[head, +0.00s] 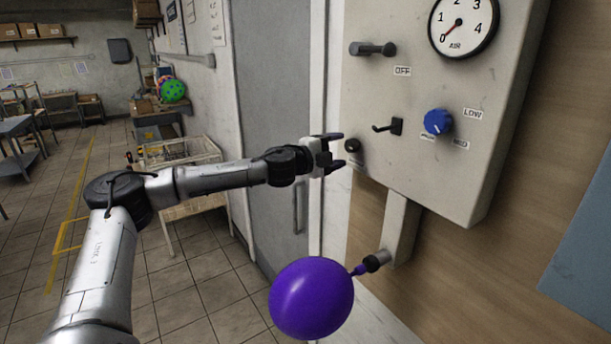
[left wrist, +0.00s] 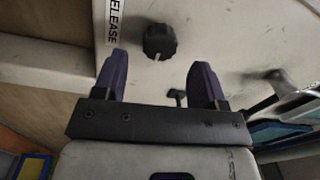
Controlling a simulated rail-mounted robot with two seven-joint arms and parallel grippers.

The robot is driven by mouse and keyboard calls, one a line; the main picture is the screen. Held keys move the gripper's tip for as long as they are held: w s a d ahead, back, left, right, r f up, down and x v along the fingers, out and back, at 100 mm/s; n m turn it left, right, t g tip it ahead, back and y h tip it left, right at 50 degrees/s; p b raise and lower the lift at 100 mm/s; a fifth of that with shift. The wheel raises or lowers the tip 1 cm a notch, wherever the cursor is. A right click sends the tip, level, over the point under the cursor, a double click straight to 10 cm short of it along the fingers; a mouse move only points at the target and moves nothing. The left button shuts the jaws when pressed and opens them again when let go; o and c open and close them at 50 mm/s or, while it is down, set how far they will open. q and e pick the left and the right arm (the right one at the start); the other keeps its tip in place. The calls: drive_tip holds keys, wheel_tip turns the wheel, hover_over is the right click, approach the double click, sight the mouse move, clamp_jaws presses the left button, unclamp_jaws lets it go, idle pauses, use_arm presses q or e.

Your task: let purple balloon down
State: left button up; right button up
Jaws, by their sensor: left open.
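The purple balloon (head: 311,298) is inflated and sits on the nozzle (head: 376,261) below the grey air panel (head: 425,170). A black knob (head: 353,146) is at the panel's lower left; in the left wrist view the black knob (left wrist: 159,41) shows beside a label reading "ELEASE", its start cut off. My left gripper (head: 337,154) is open and empty, just left of that knob. In the left wrist view the knob lies ahead between the two purple fingertips (left wrist: 160,75), apart from both. My right gripper is not in view.
The panel also carries a lever marked OFF (head: 372,49), a black hook-like switch (head: 388,126), a blue dial (head: 437,122) and an air gauge (head: 463,24) with its needle near 0. A grey door (head: 275,120) stands left of the panel.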

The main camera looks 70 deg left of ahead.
use_arm(q)
drive_tip(key=s+d+b, duration=0.1)
drive_tip(key=s+b, duration=0.4)
drive_tip(key=s, duration=0.4)
drive_tip(key=shift+s+d+f+b, duration=0.15)
drive_tip(key=shift+s+f+b, duration=0.05)
drive_tip(key=shift+f+b, duration=0.1)
